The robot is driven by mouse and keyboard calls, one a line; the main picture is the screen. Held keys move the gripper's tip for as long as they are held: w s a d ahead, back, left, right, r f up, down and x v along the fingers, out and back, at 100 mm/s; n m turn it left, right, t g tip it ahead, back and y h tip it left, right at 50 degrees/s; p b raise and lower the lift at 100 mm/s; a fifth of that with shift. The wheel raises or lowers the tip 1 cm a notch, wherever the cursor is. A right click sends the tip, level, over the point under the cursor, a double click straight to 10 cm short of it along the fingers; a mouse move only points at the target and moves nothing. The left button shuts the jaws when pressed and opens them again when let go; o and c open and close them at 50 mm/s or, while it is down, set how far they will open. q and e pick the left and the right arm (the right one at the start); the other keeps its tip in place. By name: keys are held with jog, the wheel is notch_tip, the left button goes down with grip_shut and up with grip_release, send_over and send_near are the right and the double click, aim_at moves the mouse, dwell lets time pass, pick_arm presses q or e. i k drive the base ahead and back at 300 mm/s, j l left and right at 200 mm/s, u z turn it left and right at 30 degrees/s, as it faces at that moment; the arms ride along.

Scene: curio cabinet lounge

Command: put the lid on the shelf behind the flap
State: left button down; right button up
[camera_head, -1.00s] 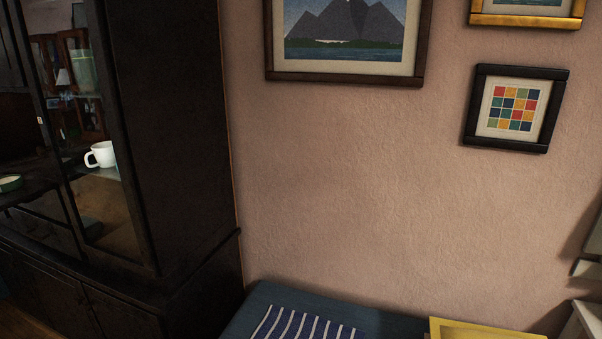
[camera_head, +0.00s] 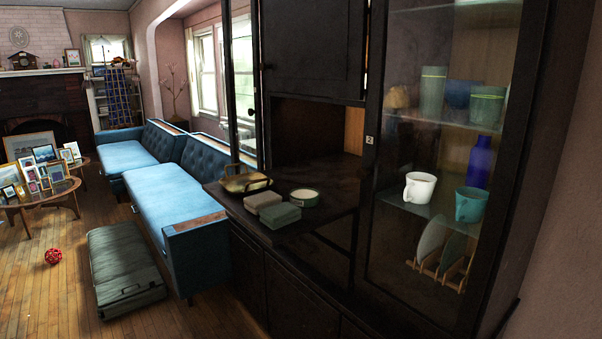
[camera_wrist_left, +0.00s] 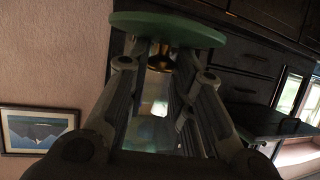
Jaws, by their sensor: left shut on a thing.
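My left gripper (camera_wrist_left: 162,58) is shut on the brass knob of a round green lid (camera_wrist_left: 170,27) in the left wrist view. The lid sits across its fingertips, off any surface. In the head view, the dark cabinet's flap (camera_head: 330,208) stands out level and open. Behind it is a dark recess (camera_head: 305,132), whose inner shelf is mostly in shadow. A round green-and-white container (camera_head: 304,197) stands on the flap. A dark level board (camera_wrist_left: 262,123) shows at the right of the left wrist view. Neither gripper shows in the head view.
A brass-handled dish (camera_head: 245,182) and two small boxes (camera_head: 280,214) crowd the flap's left part. A glass-fronted section (camera_head: 450,160) to the right holds mugs and plates. A blue sofa (camera_head: 172,190) and a green case (camera_head: 124,270) stand to the left.

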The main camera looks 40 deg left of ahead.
aim_at(307, 171)
jog(key=j+u, duration=0.25)
jog(key=j, duration=2.2)
